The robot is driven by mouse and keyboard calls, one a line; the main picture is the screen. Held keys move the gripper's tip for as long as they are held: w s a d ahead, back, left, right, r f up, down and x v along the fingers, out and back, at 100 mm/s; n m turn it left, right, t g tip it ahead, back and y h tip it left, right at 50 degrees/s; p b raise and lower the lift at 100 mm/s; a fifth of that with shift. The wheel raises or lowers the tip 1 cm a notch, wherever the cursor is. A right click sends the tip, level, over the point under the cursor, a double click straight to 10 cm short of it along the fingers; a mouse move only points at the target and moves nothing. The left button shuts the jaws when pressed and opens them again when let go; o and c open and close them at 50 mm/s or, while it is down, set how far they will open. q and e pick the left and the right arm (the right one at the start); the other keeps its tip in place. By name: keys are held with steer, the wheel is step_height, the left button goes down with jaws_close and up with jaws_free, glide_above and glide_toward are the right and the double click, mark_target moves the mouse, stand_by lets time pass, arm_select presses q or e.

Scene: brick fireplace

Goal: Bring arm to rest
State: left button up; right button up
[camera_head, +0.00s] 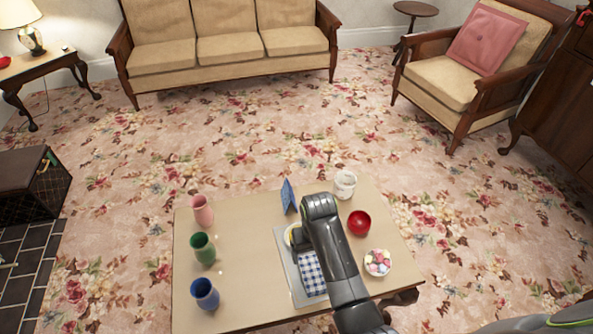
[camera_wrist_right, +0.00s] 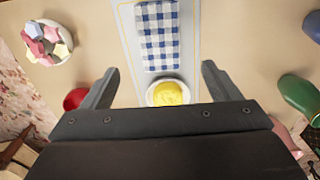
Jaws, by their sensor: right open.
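My right arm (camera_head: 335,255) comes in from the bottom right in the head view and reaches over the low table (camera_head: 235,290). My right gripper (camera_wrist_right: 160,68) is open and empty in the right wrist view, with its fingers spread on either side of a white dish (camera_wrist_right: 152,98) holding something yellow (camera_wrist_right: 170,93). The gap between the fingers and the dish cannot be judged. A grey tray (camera_head: 284,262) lies under the gripper, with a blue checked cloth (camera_head: 312,275) on it. The forearm hides part of the tray in the head view. My left gripper is not in view.
Pink (camera_head: 202,211), green (camera_head: 203,249) and blue (camera_head: 205,294) vases stand on the table's left. A blue card (camera_head: 289,196), white jar (camera_head: 345,184), red ball-like object (camera_head: 359,223) and candy bowl (camera_head: 377,262) are near the arm. Open carpet (camera_head: 240,130) lies beyond.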

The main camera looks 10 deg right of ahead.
steer(key=s+d+m+t, duration=0.1)
steer(key=s+d+t, duration=0.1)
steer(key=s+d, duration=0.9)
steer(key=s+d+r+t+h, duration=0.1)
steer(key=s+d+r, duration=0.25)
steer(key=s, duration=0.25)
steer(key=s+d+r+t+h, duration=0.1)
steer(key=s+d+r, duration=0.2)
steer(key=s+r, duration=0.3)
step_height(320, 180, down, 23)
steer(key=d+g+p, duration=0.1)
steer(key=g+p, duration=0.1)
steer(key=p, duration=0.1)
steer(key=s+a+f+y+p, duration=0.1)
steer(key=s+f+p, duration=0.1)
steer(key=s+f, duration=1.1)
steer(key=shift+s+a+f+g+p, duration=0.25)
steer(key=shift+s+g+p, duration=0.15)
steer(key=shift+s, duration=0.85)
